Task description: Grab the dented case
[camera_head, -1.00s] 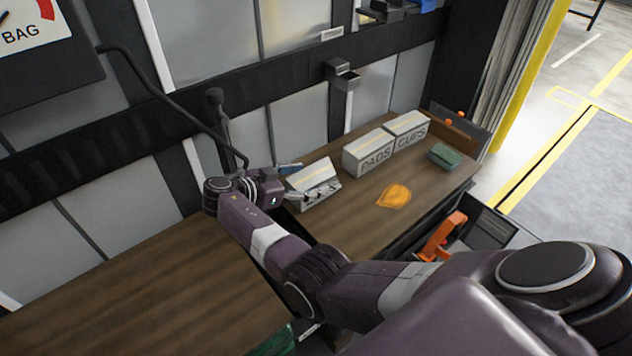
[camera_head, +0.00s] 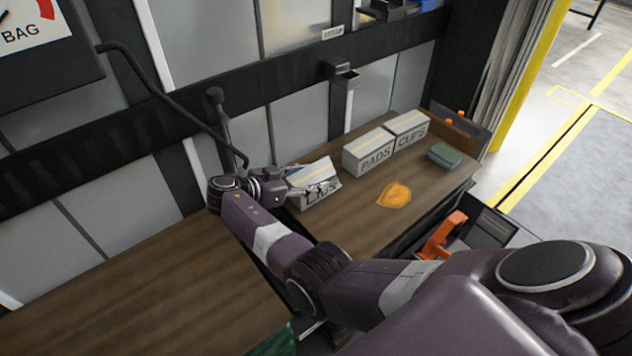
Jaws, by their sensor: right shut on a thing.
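The dented case (camera_head: 323,190) is a pale grey box with a yellow stripe on top and dark lettering on its front, partly hidden by my fingers. It stands at the left end of the far bench (camera_head: 350,222), and its top looks uneven. My right gripper (camera_head: 302,189) is at its left front side, with the fingers shut on it. I cannot tell whether the case is clear of the bench. My left gripper is not in view.
Boxes marked PADS (camera_head: 368,157) and CUPS (camera_head: 408,133) stand right of the case. An orange flat item (camera_head: 394,195) and a green-grey block (camera_head: 444,155) lie on the bench. An orange handle (camera_head: 443,235) stands beside the far bench.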

